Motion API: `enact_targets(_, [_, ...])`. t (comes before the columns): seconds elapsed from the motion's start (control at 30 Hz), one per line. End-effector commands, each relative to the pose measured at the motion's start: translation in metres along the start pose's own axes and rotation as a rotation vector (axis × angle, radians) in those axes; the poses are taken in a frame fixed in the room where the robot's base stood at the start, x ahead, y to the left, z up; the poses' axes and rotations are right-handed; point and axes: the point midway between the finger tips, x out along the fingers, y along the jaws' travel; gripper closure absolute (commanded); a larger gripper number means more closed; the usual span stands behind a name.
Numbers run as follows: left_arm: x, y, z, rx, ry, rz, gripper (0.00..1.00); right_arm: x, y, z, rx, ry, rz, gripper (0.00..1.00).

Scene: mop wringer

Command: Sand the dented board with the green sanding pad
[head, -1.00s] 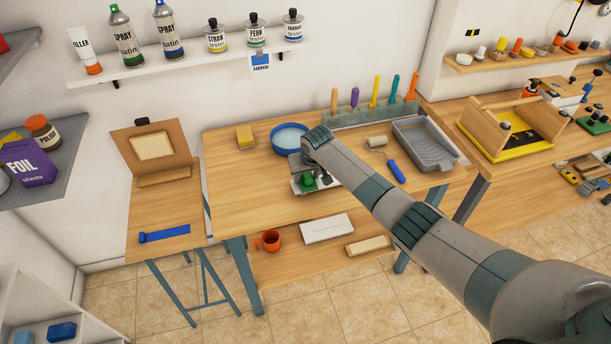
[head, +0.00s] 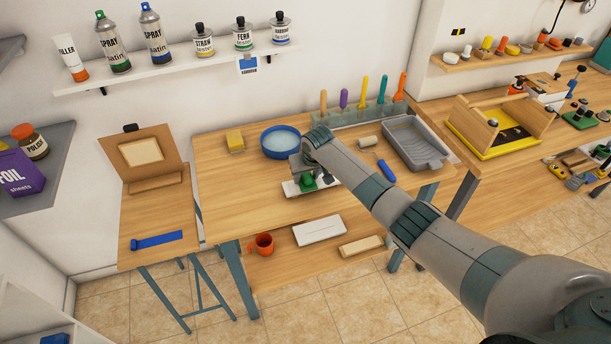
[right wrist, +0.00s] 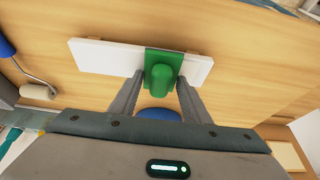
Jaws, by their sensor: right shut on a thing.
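The green sanding pad (right wrist: 162,70) is held between the fingers of my right gripper (right wrist: 160,88), which is shut on it. In the right wrist view the pad lies across a long white board (right wrist: 100,57), right of its middle, and seems to touch it. In the head view the pad (head: 307,182) and the board (head: 291,189) show below my right gripper (head: 313,172), which hides part of both. No dent can be made out on the board. My left gripper is not in view.
A blue bowl (head: 281,142) and a yellow sponge (head: 235,140) stand behind the board on the bench (head: 235,195). A roller (head: 386,170) and a grey paint tray (head: 416,143) lie to the right. The bench's front left is clear. A red mug (head: 262,244) stands below.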

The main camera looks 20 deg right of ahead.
Motion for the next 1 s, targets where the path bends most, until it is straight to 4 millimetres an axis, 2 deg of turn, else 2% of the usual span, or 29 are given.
enact_targets(0.17, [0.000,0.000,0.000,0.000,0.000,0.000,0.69,-0.003,0.001,0.000,0.000,-0.003,0.002,0.82])
enact_targets(1.0, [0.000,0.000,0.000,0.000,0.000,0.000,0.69,-0.062,0.000,-0.026,0.001,0.000,0.000,0.82])
